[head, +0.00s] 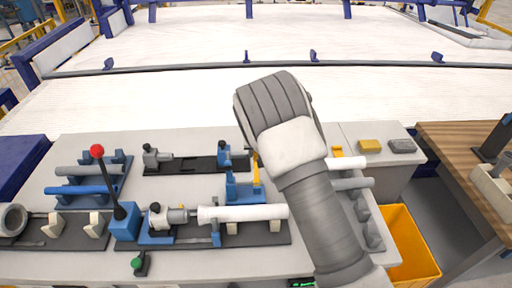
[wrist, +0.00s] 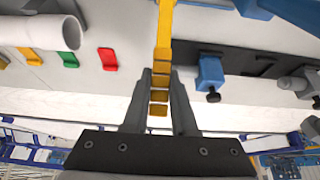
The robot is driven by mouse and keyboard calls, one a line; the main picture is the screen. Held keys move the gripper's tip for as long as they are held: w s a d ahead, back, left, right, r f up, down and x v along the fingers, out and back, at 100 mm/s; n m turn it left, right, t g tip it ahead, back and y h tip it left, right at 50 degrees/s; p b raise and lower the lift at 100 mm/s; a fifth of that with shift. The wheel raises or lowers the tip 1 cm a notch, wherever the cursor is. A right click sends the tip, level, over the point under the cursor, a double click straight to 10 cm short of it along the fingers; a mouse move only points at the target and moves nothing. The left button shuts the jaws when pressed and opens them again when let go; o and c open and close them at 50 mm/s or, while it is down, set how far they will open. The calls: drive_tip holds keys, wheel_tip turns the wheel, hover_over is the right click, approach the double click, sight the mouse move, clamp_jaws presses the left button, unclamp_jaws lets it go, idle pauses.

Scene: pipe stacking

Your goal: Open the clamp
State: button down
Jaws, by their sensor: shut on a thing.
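The clamp (head: 244,190) is blue with a yellow lever (head: 256,169) that stands upright, left of my arm in the head view. In the wrist view the yellow lever (wrist: 163,35) comes down from the top edge, its ribbed end between the two dark fingers of my gripper (wrist: 161,75). My gripper is shut on this lever. In the head view my wrist hides the fingers. A white pipe (head: 243,212) lies level in front of the clamp; it also shows in the wrist view (wrist: 45,32).
A red-knobbed lever (head: 97,151) stands at the left on a blue block. A rack with a grey and a blue pipe (head: 80,190) is further left. A black rail (head: 185,165) with fixtures lies behind the pipe. A yellow bin (head: 408,245) and a wooden table (head: 465,150) are at the right.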

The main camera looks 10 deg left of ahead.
sight(257, 175)
drive_tip(key=shift+w+a+f+g+p, duration=0.1)
drive_tip(key=shift+w+f+g+p, duration=0.25)
drive_tip(key=shift+w+g, duration=0.25)
drive_tip(key=c, duration=0.7)
unclamp_jaws()
drive_tip(key=shift+w+f, duration=0.1)
drive_tip(key=b+v, duration=0.1)
drive_tip(key=v, duration=1.6)
drive_tip(key=shift+a+r+b, duration=0.15)
drive_tip(key=shift+r+b, duration=0.15)
drive_tip(key=shift+b, duration=0.1)
